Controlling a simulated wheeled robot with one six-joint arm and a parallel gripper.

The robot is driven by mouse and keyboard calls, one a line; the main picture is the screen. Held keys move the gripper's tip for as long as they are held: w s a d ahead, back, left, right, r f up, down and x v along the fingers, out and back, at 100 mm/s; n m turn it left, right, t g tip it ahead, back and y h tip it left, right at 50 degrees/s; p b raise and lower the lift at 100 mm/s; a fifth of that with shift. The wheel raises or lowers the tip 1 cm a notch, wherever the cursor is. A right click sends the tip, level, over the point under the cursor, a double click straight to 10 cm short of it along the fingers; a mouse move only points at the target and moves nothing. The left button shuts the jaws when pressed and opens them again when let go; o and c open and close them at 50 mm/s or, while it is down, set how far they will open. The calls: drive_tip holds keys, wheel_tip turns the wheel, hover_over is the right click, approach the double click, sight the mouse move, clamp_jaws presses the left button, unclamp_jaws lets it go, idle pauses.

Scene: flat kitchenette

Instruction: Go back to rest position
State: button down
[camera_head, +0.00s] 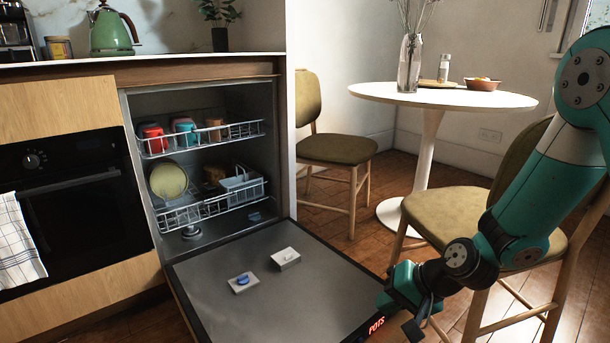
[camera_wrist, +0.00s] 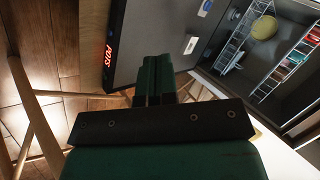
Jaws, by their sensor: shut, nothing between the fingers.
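My gripper (camera_head: 412,312) is at the lower right in the head view, at the end of my teal arm, beside the outer edge of the lowered dishwasher door (camera_head: 220,305). In the wrist view my gripper (camera_wrist: 154,62) points toward that door, with its green fingers together and nothing between them. The open dishwasher (camera_head: 262,160) has an upper rack (camera_head: 215,138) with red, blue and orange cups and a lower rack (camera_head: 215,208) with a yellow plate. Both racks also show in the wrist view, at the upper right.
A chair (camera_head: 440,212) stands close behind my arm, and another chair (camera_head: 340,148) is farther back. A round white table (camera_head: 365,92) holds a vase, a shaker and a bowl. A black oven (camera_head: 75,190) with a towel is at left. Some wooden floor (camera_head: 340,235) is bare.

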drive_tip(key=s+a+r+n+g+p, duration=0.25)
drive_tip(key=s+r+n, duration=0.5)
drive_tip(key=r, duration=0.75)
drive_tip(key=s+d+r+n+g+h+p, duration=0.1)
drive_tip(key=s+r+n, duration=0.1)
drive_tip(key=s+r, duration=0.45)
drive_tip(key=s+r+n+h+p, duration=0.15)
drive_tip(key=s+r, duration=0.25)
drive_tip(key=s, duration=0.5)
wheel_tip(320, 180, up, 36)
drive_tip(key=p, duration=3.7)
drive_tip(key=shift+w+r+m, duration=0.25)
drive_tip(key=shift+w+m, duration=0.05)
